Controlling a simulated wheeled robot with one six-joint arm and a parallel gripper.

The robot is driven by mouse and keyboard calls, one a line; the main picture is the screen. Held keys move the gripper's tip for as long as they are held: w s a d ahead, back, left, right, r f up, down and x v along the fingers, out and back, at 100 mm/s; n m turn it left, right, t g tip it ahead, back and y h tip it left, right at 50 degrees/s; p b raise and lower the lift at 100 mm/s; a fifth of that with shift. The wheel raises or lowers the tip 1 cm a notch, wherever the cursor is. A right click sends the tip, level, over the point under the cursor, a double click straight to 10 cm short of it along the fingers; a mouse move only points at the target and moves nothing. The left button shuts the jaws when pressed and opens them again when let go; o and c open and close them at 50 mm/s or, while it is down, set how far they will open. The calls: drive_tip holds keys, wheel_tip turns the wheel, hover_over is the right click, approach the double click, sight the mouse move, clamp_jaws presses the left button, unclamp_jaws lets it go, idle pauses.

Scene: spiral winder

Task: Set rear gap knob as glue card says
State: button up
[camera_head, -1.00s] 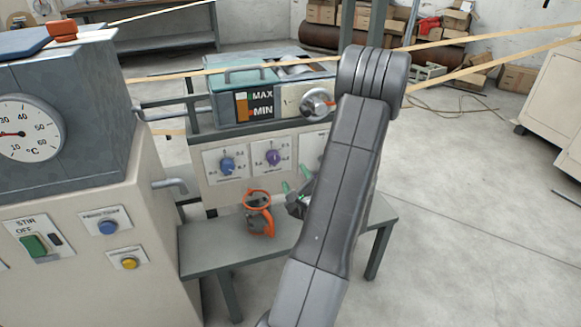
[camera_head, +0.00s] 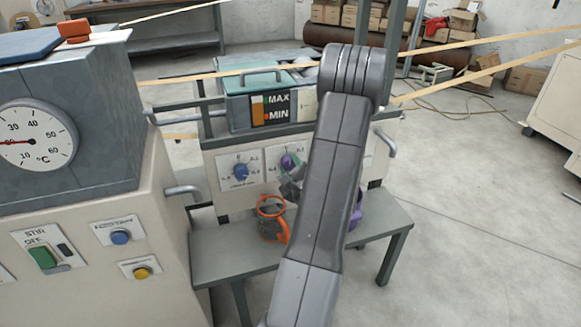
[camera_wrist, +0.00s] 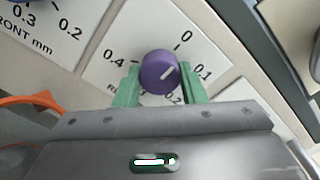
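The purple rear gap knob (camera_wrist: 158,72) sits on a white dial plate (camera_wrist: 103,70) marked 0, 0.1, 0.2 and 0.4. Its white pointer line aims up and right, between the 0 and 0.1 marks. My gripper (camera_wrist: 160,80) has its two green fingers on either side of the knob, with narrow gaps showing, so it looks open around it. In the head view the knob (camera_head: 287,160) shows just above my gripper (camera_head: 291,178), partly covered. No readable glue card shows in these frames.
The blue front gap knob (camera_head: 240,172) is left of the purple one. An orange-rimmed pot (camera_head: 271,222) stands on the grey bench (camera_head: 235,262) below. A purple item (camera_head: 357,212) is partly behind my arm. A glue tank with a MAX/MIN gauge (camera_head: 268,108) is above.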

drive_tip(key=shift+m, duration=0.3)
drive_tip(key=m, duration=0.5)
drive_tip(key=shift+m+b, duration=0.3)
drive_tip(key=m, duration=0.5)
drive_tip(key=shift+p, duration=0.35)
drive_tip(key=m+p, duration=0.2)
drive_tip(key=m, duration=0.4)
drive_tip(key=shift+r+m, duration=0.1)
drive_tip(key=shift+m, duration=0.3)
drive_tip(key=m+p, duration=0.2)
drive_tip(key=m, duration=0.3)
drive_tip(key=shift+m, duration=0.3)
drive_tip(key=o, duration=1)
